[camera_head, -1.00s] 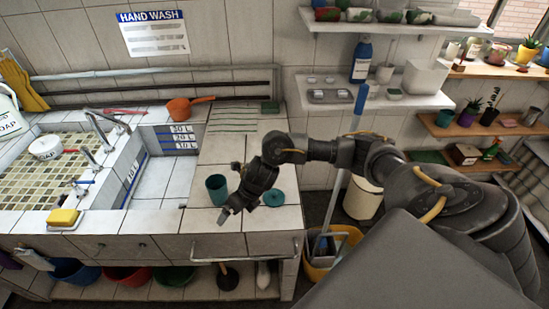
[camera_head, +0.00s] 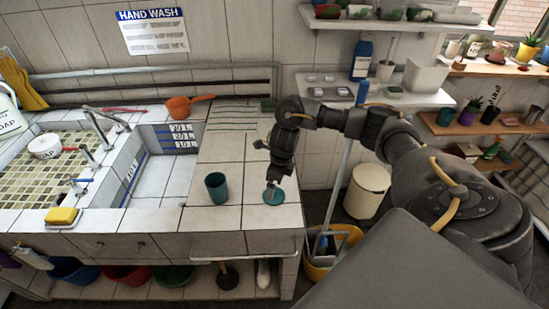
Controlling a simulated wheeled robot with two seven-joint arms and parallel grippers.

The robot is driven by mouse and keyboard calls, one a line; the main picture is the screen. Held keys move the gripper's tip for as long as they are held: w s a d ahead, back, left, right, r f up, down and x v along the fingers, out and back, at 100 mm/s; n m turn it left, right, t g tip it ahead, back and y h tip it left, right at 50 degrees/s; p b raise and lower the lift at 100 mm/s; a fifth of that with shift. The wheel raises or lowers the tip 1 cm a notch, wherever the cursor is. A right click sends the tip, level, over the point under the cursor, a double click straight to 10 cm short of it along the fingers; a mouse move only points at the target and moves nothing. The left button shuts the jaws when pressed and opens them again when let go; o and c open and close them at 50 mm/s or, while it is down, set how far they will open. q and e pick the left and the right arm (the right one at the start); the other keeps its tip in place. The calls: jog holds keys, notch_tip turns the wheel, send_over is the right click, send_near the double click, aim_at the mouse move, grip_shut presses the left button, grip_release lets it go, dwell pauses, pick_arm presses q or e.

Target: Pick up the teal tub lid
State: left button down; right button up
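The teal tub lid (camera_head: 274,197) lies flat on the white tiled counter, near its right front corner. The open teal tub (camera_head: 217,187) stands upright to its left. My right gripper (camera_head: 271,187) points down right over the lid, with its tips at or just above the lid's middle. The fingers are small and dark here, so I cannot tell whether they are open or touching the lid. My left gripper does not show.
The tiled sink (camera_head: 160,175) is left of the tub, with an orange pot (camera_head: 188,105) at its back edge. A yellow bucket (camera_head: 330,250) with a mop stands right of the counter. Shelves hang at right. The counter behind the tub is clear.

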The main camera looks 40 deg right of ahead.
jog(key=shift+a+f, duration=0.1)
jog(key=shift+f, duration=0.35)
jog(key=shift+w+a+f+p, duration=0.1)
jog(key=shift+w+f+p, duration=0.1)
jog(key=shift+f, duration=0.95)
jog(key=shift+w+f+p, duration=0.1)
jog(key=shift+f+p, duration=0.05)
jog(key=shift+f, duration=0.95)
jog(key=c, duration=1.1)
jog(key=shift+o, duration=0.2)
jog(key=shift+r, duration=0.1)
